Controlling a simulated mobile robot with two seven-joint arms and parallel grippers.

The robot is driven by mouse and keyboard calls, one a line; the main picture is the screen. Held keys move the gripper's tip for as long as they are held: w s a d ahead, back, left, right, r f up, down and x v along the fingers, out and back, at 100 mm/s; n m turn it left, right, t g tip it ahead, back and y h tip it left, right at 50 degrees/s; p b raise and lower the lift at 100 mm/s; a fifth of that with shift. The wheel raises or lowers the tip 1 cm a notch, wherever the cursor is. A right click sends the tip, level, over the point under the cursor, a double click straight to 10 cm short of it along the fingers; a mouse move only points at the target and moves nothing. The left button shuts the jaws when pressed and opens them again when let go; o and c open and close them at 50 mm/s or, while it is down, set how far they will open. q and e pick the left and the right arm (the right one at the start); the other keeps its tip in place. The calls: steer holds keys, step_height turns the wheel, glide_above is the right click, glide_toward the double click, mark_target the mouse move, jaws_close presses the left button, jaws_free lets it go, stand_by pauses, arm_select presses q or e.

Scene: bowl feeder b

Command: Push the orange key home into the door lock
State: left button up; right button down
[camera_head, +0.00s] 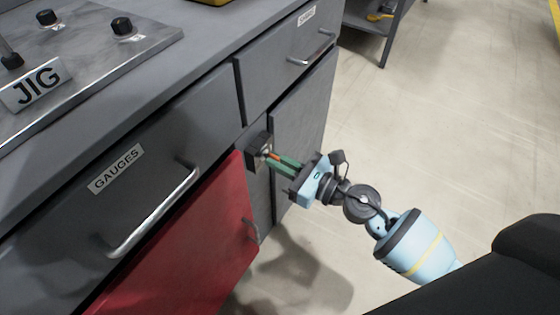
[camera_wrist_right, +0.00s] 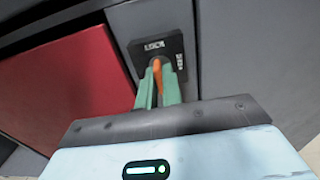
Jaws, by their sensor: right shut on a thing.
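The orange key (camera_wrist_right: 157,74) is pinched between the green fingers of my right gripper (camera_wrist_right: 158,88), and its tip points at the black door lock (camera_wrist_right: 152,48). In the head view the right gripper (camera_head: 281,162) reaches in from the right, with a bit of orange key (camera_head: 273,156) showing at its fingertips, close against the lock block (camera_head: 258,150). The lock sits on the grey cabinet front. How deep the key sits in the lock is hidden by the fingers. My left gripper is not in view.
A red door (camera_head: 190,250) is left of and below the lock. A grey drawer marked GAUGES (camera_head: 150,185) has a bar handle (camera_head: 155,215). The JIG plate (camera_head: 100,45) lies on the worktop. Open floor (camera_head: 450,130) lies to the right.

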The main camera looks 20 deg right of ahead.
steer(key=shift+w+a, duration=0.1)
steer(key=shift+w, duration=0.05)
stand_by(0.7)
steer(key=c, duration=1.5)
jaws_free()
steer(key=shift+b+v, duration=0.5)
steer(key=shift+v, duration=3.4)
